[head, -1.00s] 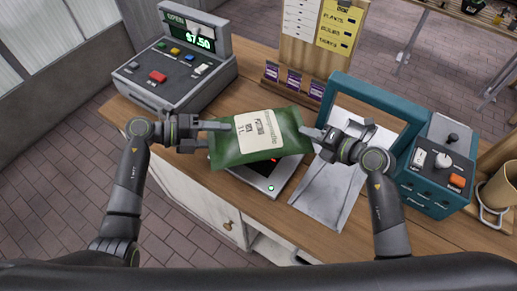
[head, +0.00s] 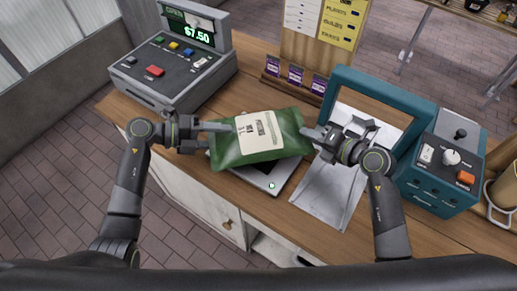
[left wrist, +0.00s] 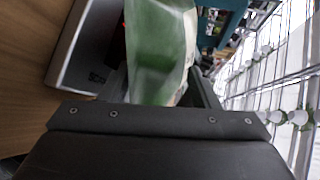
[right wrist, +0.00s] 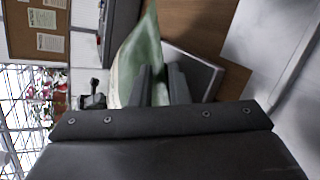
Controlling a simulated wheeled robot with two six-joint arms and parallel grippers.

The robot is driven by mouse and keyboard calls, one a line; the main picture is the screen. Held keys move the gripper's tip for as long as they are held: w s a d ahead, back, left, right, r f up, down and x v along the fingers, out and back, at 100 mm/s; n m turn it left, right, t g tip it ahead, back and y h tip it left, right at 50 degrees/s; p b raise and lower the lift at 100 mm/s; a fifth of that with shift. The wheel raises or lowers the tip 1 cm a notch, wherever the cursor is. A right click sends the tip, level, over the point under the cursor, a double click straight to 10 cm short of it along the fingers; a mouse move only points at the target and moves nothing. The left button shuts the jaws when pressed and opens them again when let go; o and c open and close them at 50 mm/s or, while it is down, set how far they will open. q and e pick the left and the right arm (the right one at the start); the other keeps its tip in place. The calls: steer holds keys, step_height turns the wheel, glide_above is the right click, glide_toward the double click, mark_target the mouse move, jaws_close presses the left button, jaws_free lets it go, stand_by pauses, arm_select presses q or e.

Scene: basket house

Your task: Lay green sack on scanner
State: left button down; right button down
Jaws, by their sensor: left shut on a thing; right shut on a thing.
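The green sack (head: 235,150) has a pale printed label and lies level between my two grippers in the head view. My left gripper (head: 222,127) is shut on its left end and my right gripper (head: 308,132) is shut on its right end. The scanner (head: 270,178) is a flat grey plate on the counter, under the sack and mostly hidden by it. The sack also shows in the left wrist view (left wrist: 158,50) and the right wrist view (right wrist: 140,58). I cannot tell whether it touches the scanner.
A cash register (head: 175,65) reading $7.50 stands at the left. A teal frame machine (head: 440,165) with a metal chute (head: 330,190) is at the right. Purple packets (head: 296,75) stand behind the sack. A mug (head: 505,190) is at the far right.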

arm_select(q)
steer(key=shift+d+f+b, duration=0.3)
steer(key=shift+f+b, duration=0.3)
steer(key=shift+b, duration=0.25)
arm_select(e)
steer(key=shift+a+f, duration=0.15)
steer(key=shift+f, duration=0.8)
arm_select(q)
steer(key=c, duration=0.9)
jaws_free()
steer(key=shift+f, duration=0.1)
arm_select(e)
steer(key=c, duration=1.8)
jaws_free()
steer(key=shift+f, duration=0.15)
arm_select(q)
steer(key=o, duration=0.4)
steer(key=shift+a, duration=0.1)
arm_select(e)
steer(key=o, duration=0.4)
steer(key=shift+s, duration=0.1)
arm_select(q)
steer(key=shift+s, duration=0.1)
steer(key=shift+f, duration=0.1)
steer(key=shift+a, duration=0.55)
steer(key=v, duration=0.7)
arm_select(e)
steer(key=v, duration=1.2)
arm_select(q)
steer(key=shift+s, duration=0.1)
